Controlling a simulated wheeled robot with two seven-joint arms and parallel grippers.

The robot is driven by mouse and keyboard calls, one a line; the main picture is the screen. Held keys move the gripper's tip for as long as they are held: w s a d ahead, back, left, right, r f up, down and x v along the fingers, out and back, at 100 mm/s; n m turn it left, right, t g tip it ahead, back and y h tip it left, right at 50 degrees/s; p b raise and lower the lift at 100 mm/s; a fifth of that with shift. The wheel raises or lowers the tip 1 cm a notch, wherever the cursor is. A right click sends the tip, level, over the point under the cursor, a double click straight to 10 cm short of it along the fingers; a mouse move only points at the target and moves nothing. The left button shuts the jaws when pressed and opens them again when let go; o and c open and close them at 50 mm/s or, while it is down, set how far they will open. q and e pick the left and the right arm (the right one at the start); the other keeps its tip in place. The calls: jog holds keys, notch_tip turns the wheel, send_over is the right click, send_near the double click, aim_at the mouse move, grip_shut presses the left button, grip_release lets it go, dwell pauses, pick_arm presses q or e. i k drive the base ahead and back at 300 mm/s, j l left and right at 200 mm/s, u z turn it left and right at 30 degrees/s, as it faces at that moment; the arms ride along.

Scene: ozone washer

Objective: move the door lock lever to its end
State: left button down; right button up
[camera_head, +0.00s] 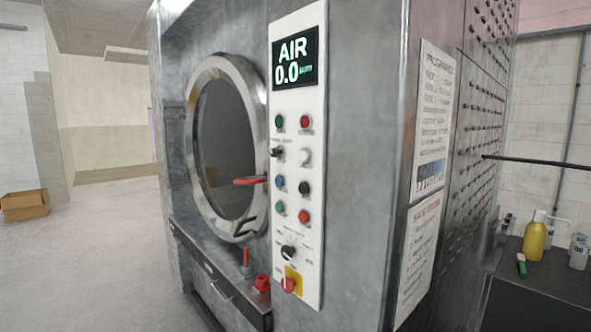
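The washer's round door (226,150) has a metal rim and dark glass, and it looks closed. A lever with a red grip (250,181) sticks out level at the door's right edge, beside the white control panel (297,215). A dark bent handle (243,228) is at the door's lower right. A small upright red-topped lever (246,256) stands on the ledge below the door. I cannot tell for sure which of these is the door lock lever. Neither of my grippers is in view, and nothing touches the levers.
The panel has a display (294,59) reading AIR 0.0, coloured buttons and a red knob (289,285). A red fitting (262,283) sits on the ledge. A dark table (545,285) with bottles is at right. The floor at left is open, with a cardboard box (25,206) far off.

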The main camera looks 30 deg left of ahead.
aim_at(263, 179)
jog(key=u, duration=1.3)
jog(key=i+j+z, duration=0.15)
